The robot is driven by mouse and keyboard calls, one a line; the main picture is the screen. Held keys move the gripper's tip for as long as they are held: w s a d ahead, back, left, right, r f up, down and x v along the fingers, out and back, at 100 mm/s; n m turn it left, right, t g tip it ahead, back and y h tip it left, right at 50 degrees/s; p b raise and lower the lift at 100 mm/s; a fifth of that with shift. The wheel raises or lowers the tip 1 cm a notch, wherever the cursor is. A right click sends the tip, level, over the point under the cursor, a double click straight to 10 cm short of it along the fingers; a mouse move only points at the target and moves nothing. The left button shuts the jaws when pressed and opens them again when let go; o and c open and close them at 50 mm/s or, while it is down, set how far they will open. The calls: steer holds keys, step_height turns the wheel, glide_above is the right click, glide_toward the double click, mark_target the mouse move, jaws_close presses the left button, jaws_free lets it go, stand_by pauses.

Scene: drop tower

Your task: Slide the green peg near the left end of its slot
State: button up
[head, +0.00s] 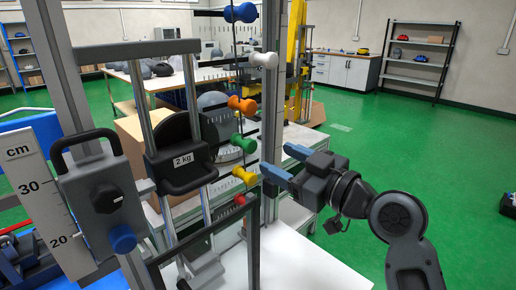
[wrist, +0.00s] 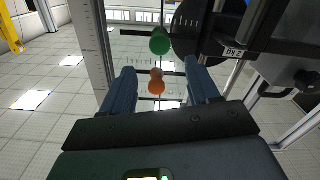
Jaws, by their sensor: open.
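The green peg (head: 243,143) sticks out of a slot in the panel on the tower, between the orange peg (head: 242,104) above and the yellow peg (head: 246,176) below. In the wrist view, which is upside down, the green peg (wrist: 160,42) is beyond my fingertips and the orange peg (wrist: 156,82) appears nearer, in the gap between the fingers. My gripper (head: 279,161) is open with blue fingers, to the right of the green and yellow pegs in the head view. It holds nothing. The green peg's place along its slot is hard to tell.
A black 2 kg weight (head: 183,160) hangs on rails left of the pegs. A white peg (head: 264,60), a blue peg (head: 240,12) and a red peg (head: 240,200) are on the same panel. A grey upright post (head: 272,110) stands close to my fingers. The right side is free.

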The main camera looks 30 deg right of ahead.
mark_target(252, 147)
steer(key=p+x, duration=0.1)
steer(key=x, duration=0.6)
steer(key=shift+w+f, duration=0.1)
steer(key=shift+c, duration=0.3)
jaws_close()
steer(key=shift+a, duration=0.1)
